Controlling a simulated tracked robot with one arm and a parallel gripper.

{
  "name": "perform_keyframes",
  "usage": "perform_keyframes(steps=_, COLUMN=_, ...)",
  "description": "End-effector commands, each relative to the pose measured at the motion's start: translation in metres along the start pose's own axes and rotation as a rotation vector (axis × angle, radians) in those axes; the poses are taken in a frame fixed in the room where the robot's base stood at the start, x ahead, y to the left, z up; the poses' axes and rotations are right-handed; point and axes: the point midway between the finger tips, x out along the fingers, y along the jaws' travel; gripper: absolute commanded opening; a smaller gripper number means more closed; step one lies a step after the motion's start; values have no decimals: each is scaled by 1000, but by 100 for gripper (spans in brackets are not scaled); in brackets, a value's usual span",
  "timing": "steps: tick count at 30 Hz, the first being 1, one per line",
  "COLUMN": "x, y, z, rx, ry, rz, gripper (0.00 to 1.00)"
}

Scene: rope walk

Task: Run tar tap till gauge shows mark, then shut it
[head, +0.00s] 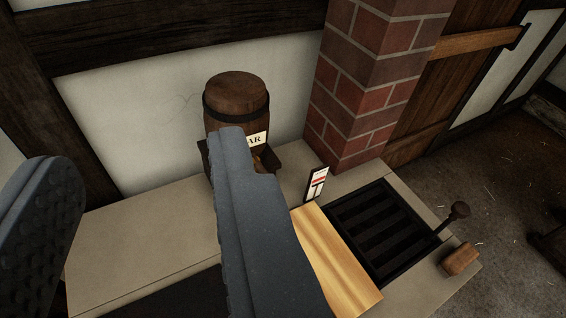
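A wooden barrel (236,88) with dark hoops stands against the pale wall at the back of the counter. Its white label (258,138) ends in "AR"; the rest is hidden by my right finger. A dark bracket or stand shows beside the barrel's lower part; the tap itself cannot be made out behind the finger. A small upright white gauge card (319,178) with a red mark and a dark shape below it stands right of the barrel. My gripper (148,152) is open, its two fingers wide apart with only wall and counter visible between them.
A pale yellow board (343,268) lies right of my right finger. Beside it are a black grate (380,228), a dark knobbed lever (457,213) and a wooden block (461,259). A brick pillar (375,75) rises behind. The counter (140,235) at left is clear.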

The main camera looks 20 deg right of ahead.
Motion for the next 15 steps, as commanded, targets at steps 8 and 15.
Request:
perform_keyframes(steps=8, x=129, y=87, z=66, rx=-108, ry=26, rz=116, gripper=37)
perform_keyframes(steps=15, x=208, y=135, z=153, rx=-185, ry=62, rz=78, gripper=37)
